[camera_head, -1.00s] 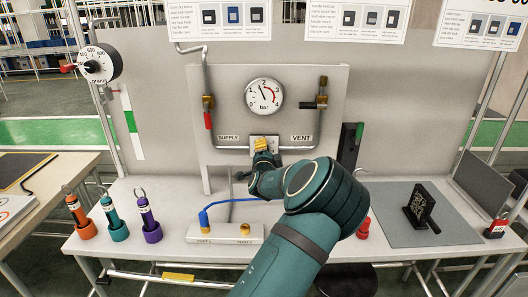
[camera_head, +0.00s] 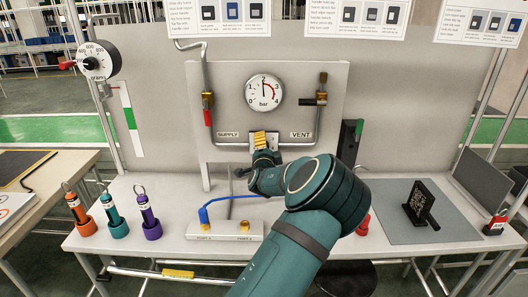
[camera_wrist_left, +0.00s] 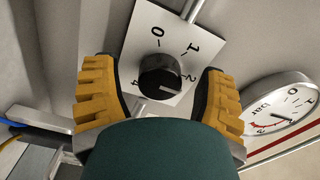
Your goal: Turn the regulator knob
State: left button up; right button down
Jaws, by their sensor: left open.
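The black regulator knob (camera_wrist_left: 160,77) sits on a white plate (camera_wrist_left: 170,22) with a printed number scale in the left wrist view. A pale mark shows on the knob's right side. My left gripper (camera_wrist_left: 158,85) is open, with one yellow finger on each side of the knob and visible space between each finger and the knob. In the head view, my left gripper (camera_head: 266,138) is in front of the panel below the gauge and hides the knob. The pressure gauge (camera_head: 264,92) has its needle pointing nearly straight up, near 2; it also shows in the left wrist view (camera_wrist_left: 282,112).
The panel has a red-handled supply valve (camera_head: 208,115) and a vent valve (camera_head: 321,100). A manifold block (camera_head: 224,232) with a blue hose stands below. Orange, teal and purple holders (camera_head: 152,232) are at left; a red padlock (camera_head: 496,223) is at right.

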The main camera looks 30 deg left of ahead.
pick_arm(q)
jog(key=v, duration=1.2)
dwell(0.3)
